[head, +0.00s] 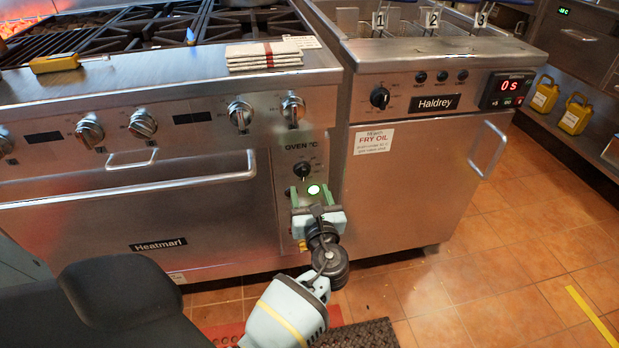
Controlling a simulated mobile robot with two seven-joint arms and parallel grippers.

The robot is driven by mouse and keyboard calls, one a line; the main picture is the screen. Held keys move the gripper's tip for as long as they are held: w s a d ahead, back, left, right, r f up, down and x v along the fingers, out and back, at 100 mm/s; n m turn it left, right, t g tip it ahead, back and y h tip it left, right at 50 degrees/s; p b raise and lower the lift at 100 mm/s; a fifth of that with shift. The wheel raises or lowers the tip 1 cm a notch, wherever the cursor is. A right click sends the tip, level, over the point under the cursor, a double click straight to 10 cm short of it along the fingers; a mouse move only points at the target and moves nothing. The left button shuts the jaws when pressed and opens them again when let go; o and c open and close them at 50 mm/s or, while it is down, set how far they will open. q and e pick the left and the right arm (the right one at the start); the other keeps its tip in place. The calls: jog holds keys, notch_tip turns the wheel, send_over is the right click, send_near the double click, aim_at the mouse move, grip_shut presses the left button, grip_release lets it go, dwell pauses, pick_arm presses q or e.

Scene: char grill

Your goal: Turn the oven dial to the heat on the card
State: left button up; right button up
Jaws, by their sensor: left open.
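The oven dial (302,170) is a small black knob under the "OVEN °C" label on the right end of the steel range front. My left gripper (311,193) is open just below the dial, its two green fingers apart and pointing up at the panel. The dial looks clear of the fingers. A small pale card (303,42) lies on the range top beside the folded towel; its writing is too small to read. My right gripper is not in view.
Silver burner knobs (240,115) and a long oven handle (130,192) stick out. The Haldrey fryer (420,180) stands right. Yellow jugs (575,115) stand at far right.

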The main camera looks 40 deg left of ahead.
aim_at(304, 173)
pick_arm(q)
jog(key=b+x, duration=0.1)
jog(key=x, duration=0.6)
jog(key=shift+w, duration=0.15)
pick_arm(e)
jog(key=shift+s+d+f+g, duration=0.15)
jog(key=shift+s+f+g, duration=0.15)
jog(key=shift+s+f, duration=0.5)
pick_arm(q)
jog(key=shift+c, duration=0.4)
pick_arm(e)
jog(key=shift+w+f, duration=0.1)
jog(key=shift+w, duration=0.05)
pick_arm(q)
jog(key=c, duration=0.9)
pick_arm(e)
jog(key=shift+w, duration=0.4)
